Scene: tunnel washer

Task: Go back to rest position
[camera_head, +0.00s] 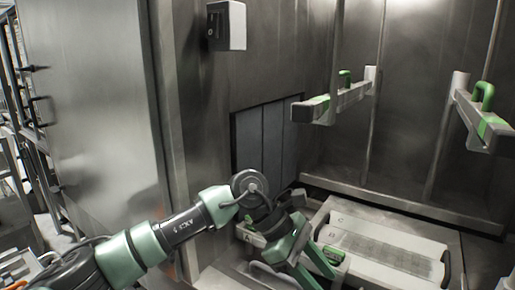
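My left arm comes in from the lower left. Its green and grey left gripper (312,262) is in front of the machine's lower bay, beside the left end of a pale flat tray-like unit (385,240). The finger gap is not clear, so I cannot tell whether it is open or shut. No held object can be made out. A small green and black part (333,254) shows just right of the gripper; I cannot tell whether they touch. My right gripper is not in view.
A tall steel panel (95,100) stands at the left. A white switch box (228,25) is on the wall above a dark strip curtain (265,140). Two rails with green handles, left (345,98) and right (480,115), jut out above the bay. The space between the rails is open.

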